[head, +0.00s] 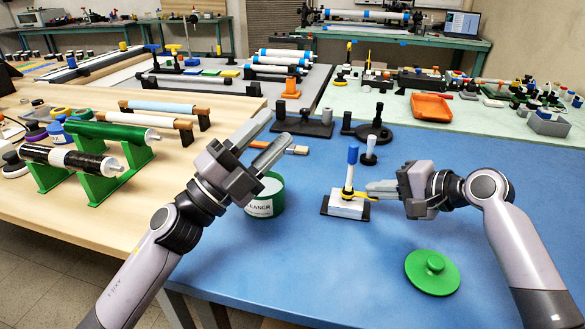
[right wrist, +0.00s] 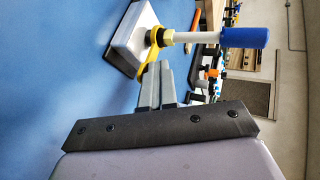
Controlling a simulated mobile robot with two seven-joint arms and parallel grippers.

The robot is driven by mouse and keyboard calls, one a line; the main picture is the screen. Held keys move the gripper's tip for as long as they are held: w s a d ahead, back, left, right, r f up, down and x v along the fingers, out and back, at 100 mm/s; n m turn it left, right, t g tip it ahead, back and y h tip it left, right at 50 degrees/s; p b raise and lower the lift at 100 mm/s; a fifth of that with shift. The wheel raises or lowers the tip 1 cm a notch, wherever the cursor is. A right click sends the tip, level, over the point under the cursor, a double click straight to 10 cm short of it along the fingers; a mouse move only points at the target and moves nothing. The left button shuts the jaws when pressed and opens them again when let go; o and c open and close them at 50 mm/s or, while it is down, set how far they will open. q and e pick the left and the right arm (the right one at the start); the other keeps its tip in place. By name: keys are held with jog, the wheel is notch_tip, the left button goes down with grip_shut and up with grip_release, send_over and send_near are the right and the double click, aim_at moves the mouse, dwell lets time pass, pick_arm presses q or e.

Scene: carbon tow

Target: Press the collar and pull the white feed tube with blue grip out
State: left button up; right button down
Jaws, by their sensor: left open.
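The white feed tube (head: 349,176) with its blue grip (head: 352,155) stands upright in a pale block (head: 345,208) on a dark base plate. My right gripper (head: 370,190) is shut on the yellow tool's near end. My left gripper (head: 276,128) is open and empty, raised left of the tube.
A green container (head: 265,200) stands under my left gripper. A green lid (head: 432,272) lies on the blue table at front right. Black-based stands (head: 303,124) and a grey-topped peg (head: 369,150) stand behind the tube. The blue table between container and block is clear.

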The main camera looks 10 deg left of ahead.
pick_arm(q)
jog(key=w+a+n+t+y, duration=0.45)
jog(key=n+y, duration=0.25)
jog(key=n, duration=0.2)
jog(key=n+g+h, duration=0.5)
jog(key=g+h, duration=0.1)
jog(key=g, duration=0.7)
send_near(349, 157)
jog(key=shift+t, duration=0.25)
jog(key=x, duration=1.1)
jog(key=shift+s+f, duration=0.1)
jog(key=shift+f, duration=0.05)
grip_shut()
